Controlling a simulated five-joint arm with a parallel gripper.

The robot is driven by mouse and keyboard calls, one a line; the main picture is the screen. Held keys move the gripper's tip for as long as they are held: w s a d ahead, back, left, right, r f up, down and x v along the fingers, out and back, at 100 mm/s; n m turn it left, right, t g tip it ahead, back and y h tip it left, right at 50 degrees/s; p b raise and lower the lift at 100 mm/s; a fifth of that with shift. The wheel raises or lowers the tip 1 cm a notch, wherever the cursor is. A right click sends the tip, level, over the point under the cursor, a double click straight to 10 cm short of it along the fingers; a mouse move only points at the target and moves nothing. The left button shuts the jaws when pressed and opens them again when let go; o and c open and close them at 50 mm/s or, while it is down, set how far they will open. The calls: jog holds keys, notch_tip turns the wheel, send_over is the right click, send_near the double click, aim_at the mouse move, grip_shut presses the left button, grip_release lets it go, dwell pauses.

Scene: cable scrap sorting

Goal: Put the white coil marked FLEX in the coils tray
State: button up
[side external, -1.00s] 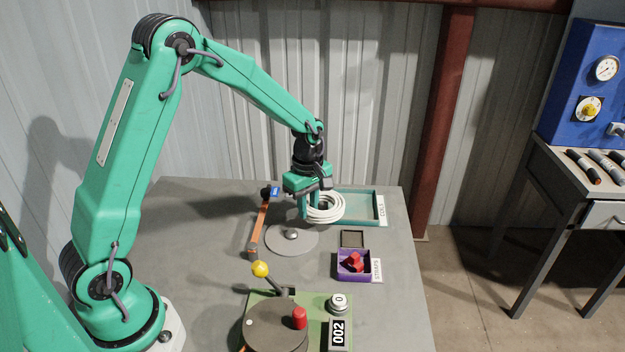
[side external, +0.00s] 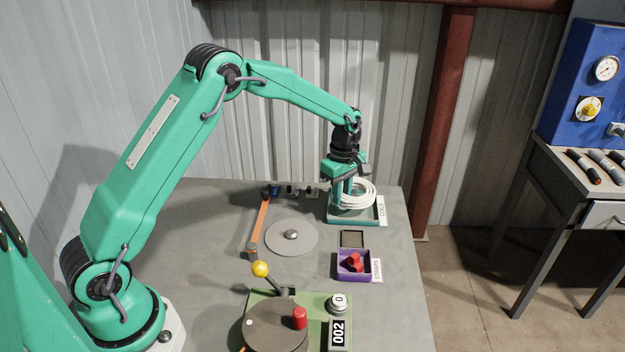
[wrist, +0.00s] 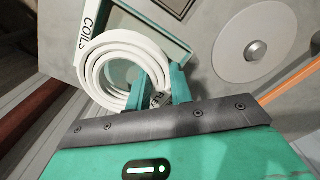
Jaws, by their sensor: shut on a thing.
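The white coil (side external: 356,194) is a wound ring of cable. My gripper (side external: 342,200) is shut on its near edge and holds it over the teal coils tray (side external: 345,220) at the back right of the table. In the wrist view, the coil (wrist: 97,68) sits between the fingertips of my gripper (wrist: 161,92). A small printed tag shows between the fingers, mostly hidden. The tray (wrist: 172,30) shows beneath the coil with its COILS label. I cannot tell whether the coil touches the tray floor.
A purple STRAPS bin (side external: 350,276) holds red pieces, in front of the tray. A grey disc (side external: 292,237) and an orange bar (side external: 259,224) lie to the left. Small dark items (side external: 292,190) stand at the back. A green machine with a yellow-knobbed lever (side external: 261,269) stands in front.

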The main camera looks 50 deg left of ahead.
jog(key=shift+f, duration=0.1)
jog(key=shift+f, duration=1.1)
jog(key=shift+f, duration=0.6)
dwell(0.7)
jog(key=o, duration=1)
jog(key=shift+r, duration=0.1)
jog(key=shift+r, duration=3.4)
